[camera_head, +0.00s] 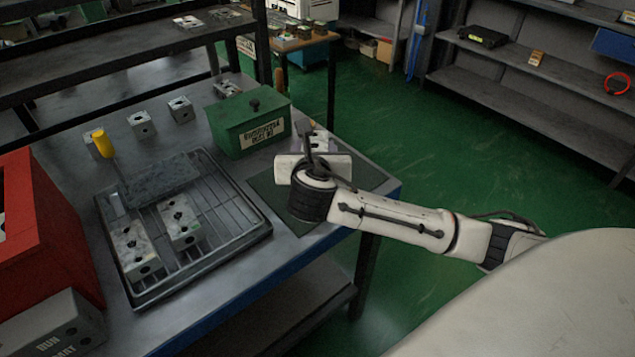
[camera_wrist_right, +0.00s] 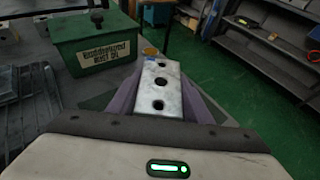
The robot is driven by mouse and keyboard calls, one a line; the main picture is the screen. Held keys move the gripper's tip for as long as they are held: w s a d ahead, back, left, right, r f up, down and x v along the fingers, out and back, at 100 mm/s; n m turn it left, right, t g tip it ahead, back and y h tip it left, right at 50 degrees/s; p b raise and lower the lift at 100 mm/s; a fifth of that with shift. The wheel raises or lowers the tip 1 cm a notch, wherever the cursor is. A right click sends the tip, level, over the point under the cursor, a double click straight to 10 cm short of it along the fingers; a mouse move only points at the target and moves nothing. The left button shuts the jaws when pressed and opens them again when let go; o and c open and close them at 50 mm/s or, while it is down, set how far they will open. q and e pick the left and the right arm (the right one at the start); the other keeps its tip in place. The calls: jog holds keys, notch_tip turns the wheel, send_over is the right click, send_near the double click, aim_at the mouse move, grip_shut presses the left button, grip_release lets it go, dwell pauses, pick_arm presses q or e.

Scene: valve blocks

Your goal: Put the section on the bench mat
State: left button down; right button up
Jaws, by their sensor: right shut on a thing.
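The section, a pale grey metal block with several dark holes (camera_wrist_right: 160,88), is between the two purple-grey fingers of my right gripper (camera_wrist_right: 161,100) in the right wrist view. The right gripper is shut on it. In the head view my right gripper (camera_head: 314,152) is over the far part of the dark bench mat (camera_head: 272,200), and the section is mostly hidden behind it. I cannot tell whether the section touches the mat. The mat lies at the bench's right edge, beside the green box. My left gripper is not in view.
A green lidded box (camera_head: 240,135) stands left of the gripper. A wire-rack tray (camera_head: 215,205) holds two similar blocks and a grey brush-like slab. More blocks (camera_head: 181,109) stand at the back. A red box (camera_head: 45,240) is at left. The near part of the mat is bare.

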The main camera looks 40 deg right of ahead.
jog(key=shift+w+d+r+m+g+h, duration=0.3)
jog(key=shift+w+d+r+m+h, duration=0.25)
jog(key=shift+w+d+r, duration=0.25)
jog(key=shift+d+f, duration=0.2)
jog(key=shift+f, duration=0.1)
notch_tip(320, 180, down, 4)
jog(key=shift+f+b, duration=0.15)
jog(key=shift+b, duration=0.35)
jog(key=shift+f+b, duration=0.35)
jog(key=shift+f, duration=2)
jog(key=o, duration=1.6)
jog(key=shift+f, duration=0.15)
jog(key=shift+c, duration=0.2)
jog(key=p+v, duration=0.1)
jog(key=v, duration=1.1)
jog(key=shift+a, duration=0.1)
